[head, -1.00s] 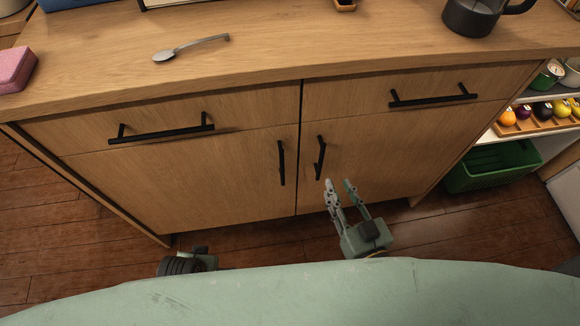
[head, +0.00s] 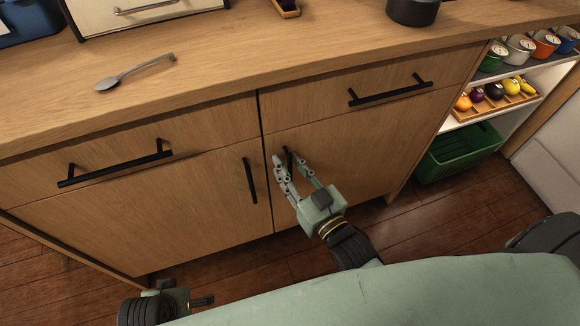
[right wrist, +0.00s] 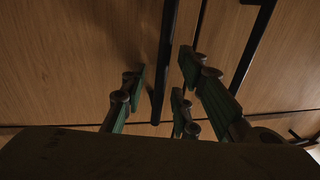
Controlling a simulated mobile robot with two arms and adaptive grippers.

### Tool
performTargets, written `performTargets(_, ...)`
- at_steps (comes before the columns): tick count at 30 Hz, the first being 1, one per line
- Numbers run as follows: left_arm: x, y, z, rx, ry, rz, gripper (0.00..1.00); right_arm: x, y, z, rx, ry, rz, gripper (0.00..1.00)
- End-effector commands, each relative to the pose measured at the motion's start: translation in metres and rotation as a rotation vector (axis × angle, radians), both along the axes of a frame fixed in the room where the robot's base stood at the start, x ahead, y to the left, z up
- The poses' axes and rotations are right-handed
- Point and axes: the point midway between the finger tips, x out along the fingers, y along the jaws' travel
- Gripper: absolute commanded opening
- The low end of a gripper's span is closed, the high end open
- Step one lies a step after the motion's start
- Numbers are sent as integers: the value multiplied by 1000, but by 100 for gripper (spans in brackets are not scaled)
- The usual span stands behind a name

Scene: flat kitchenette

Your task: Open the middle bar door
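The wooden counter has two lower doors side by side. The right door (head: 365,145) and the left door (head: 130,225) both look closed. The right door's black vertical bar handle (head: 288,156) is near the centre seam, partly hidden by my fingers. My right gripper (head: 290,165) is open, with its fingers on either side of that handle. In the right wrist view the handle (right wrist: 164,60) stands between the spread fingers (right wrist: 158,90), with gaps visible on both sides. The left door's handle (head: 250,181) is just across the seam. Part of my left arm shows at bottom left; its fingers are not clear.
Above the doors are drawers with black bar handles (head: 115,170) (head: 390,90). A spoon (head: 135,72) and a dark pot (head: 412,10) are on the countertop (head: 230,65). A green crate (head: 460,152) sits below an open shelf at right. Wooden floor lies in front.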

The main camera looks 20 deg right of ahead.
Motion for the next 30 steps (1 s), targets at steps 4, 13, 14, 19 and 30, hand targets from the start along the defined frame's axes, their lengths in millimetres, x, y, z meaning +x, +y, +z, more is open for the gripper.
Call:
performTargets(4, 0, 0, 0, 0, 0, 0, 93, 0, 0, 0, 0, 0, 0, 25)
performTargets(13, 0, 0, 0, 0, 0, 0, 93, 0, 0, 0, 0, 0, 0, 0)
performTargets(14, 0, 0, 0, 0, 0, 0, 93, 0, 0, 0, 0, 0, 0, 0)
performTargets(19, 0, 0, 0, 0, 0, 0, 93, 0, 0, 0, 0, 0, 0, 0)
performTargets(30, 0, 0, 0, 0, -1, 0, 93, -2, 0, 0, 0, 0, 3, 0)
